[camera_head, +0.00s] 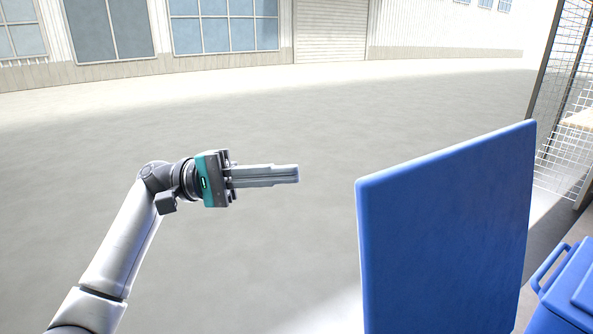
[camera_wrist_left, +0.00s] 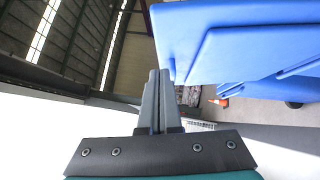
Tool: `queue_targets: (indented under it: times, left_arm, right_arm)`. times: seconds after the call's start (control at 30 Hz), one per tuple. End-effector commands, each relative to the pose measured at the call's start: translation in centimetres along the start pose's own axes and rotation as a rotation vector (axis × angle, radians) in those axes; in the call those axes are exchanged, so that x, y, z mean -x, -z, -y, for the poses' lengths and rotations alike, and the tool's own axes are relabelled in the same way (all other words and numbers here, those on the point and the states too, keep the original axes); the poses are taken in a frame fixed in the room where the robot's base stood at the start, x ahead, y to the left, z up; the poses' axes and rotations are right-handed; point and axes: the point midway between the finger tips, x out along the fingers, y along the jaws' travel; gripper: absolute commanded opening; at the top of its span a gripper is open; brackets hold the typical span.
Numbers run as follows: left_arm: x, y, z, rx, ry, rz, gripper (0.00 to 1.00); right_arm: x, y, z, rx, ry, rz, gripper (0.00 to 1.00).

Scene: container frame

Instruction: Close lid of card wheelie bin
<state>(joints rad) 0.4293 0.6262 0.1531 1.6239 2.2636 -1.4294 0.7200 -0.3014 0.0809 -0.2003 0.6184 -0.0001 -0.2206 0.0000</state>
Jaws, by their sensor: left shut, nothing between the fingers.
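A large blue lid (camera_head: 445,240) stands raised, close to upright, right of centre in the head view. Its bin body is out of that view. My left gripper (camera_head: 298,174) is shut and empty, to the left of the lid, with its fingers pointing at the lid's near-left edge and a gap between them in that view. In the left wrist view the shut fingers (camera_wrist_left: 158,75) are seen close beside blue panelling (camera_wrist_left: 240,40); I cannot tell whether they touch it. My right gripper is not in view.
Another blue bin with a handle (camera_head: 572,285) is at the lower right. A wire mesh fence (camera_head: 570,110) stands behind it. Open grey floor (camera_head: 260,120) lies left of and beyond the lid. A small orange object (camera_wrist_left: 222,102) is on the ground in the left wrist view.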

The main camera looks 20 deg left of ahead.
Motion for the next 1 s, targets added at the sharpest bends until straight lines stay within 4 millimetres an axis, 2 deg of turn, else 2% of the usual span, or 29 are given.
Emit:
queue_targets:
  times: [0.37,0.63,1.0]
  left_arm:
    - [-8.3,-0.1,-0.3,0.0,-0.002,0.003,0.0]
    - [-10.3,-2.3,-0.1,0.001,0.0,-0.001,0.0]
    - [-10.7,-2.7,0.1,0.001,-0.001,-0.003,0.0]
  right_arm:
    - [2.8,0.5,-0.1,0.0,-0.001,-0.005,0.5]
    - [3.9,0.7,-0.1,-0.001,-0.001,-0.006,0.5]
    - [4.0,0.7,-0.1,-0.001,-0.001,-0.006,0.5]
